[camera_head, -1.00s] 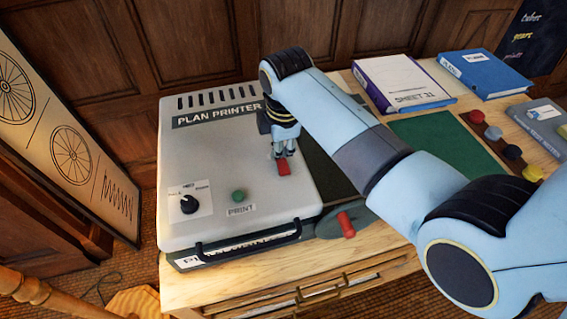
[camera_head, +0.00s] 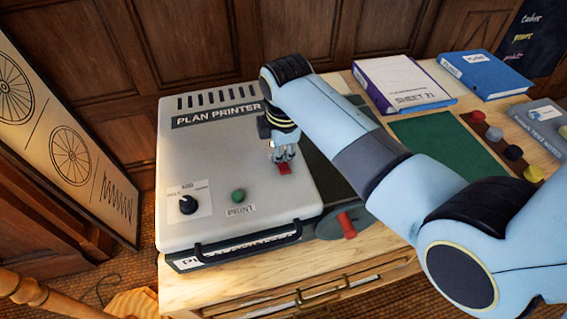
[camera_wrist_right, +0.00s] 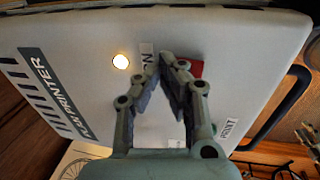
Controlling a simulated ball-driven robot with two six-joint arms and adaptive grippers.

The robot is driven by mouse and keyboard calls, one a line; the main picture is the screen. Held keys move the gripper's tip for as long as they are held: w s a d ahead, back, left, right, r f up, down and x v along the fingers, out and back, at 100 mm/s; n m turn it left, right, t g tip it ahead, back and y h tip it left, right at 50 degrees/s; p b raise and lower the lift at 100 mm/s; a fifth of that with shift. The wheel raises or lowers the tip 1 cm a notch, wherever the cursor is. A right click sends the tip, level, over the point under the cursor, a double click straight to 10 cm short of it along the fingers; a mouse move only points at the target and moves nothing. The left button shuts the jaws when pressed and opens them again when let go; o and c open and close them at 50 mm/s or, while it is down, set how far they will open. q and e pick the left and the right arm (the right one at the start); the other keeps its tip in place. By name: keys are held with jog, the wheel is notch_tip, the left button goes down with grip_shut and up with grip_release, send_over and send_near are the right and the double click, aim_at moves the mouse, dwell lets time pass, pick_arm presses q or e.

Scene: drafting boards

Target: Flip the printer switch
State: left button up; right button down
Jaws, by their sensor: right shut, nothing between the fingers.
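The printer (camera_head: 190,150) is a pale grey box marked PLAN PRINTER on the table. Its red switch (camera_head: 285,169) shows on the top, towards the right side, just below my right gripper (camera_head: 285,157). The gripper is shut and empty, with its fingertips at the switch; I cannot tell whether they touch it. In the right wrist view the red switch (camera_wrist_right: 196,68) is partly hidden behind the gripper's fingers (camera_wrist_right: 168,58). A lit warm-white lamp (camera_wrist_right: 121,61) and a partly covered label (camera_wrist_right: 147,54) are beside them. My left gripper is not in view.
The printer also has a black knob (camera_head: 188,204), a green PRINT button (camera_head: 238,196) and a front handle (camera_head: 250,241). A red-handled crank (camera_head: 347,225) is at its right. A green mat (camera_head: 450,143), binders (camera_head: 403,82) and coloured knobs (camera_head: 494,133) lie further right.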

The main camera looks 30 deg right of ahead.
jog(key=shift+r+p, duration=1.25)
jog(key=shift+r, duration=2.25)
jog(key=shift+s, duration=0.1)
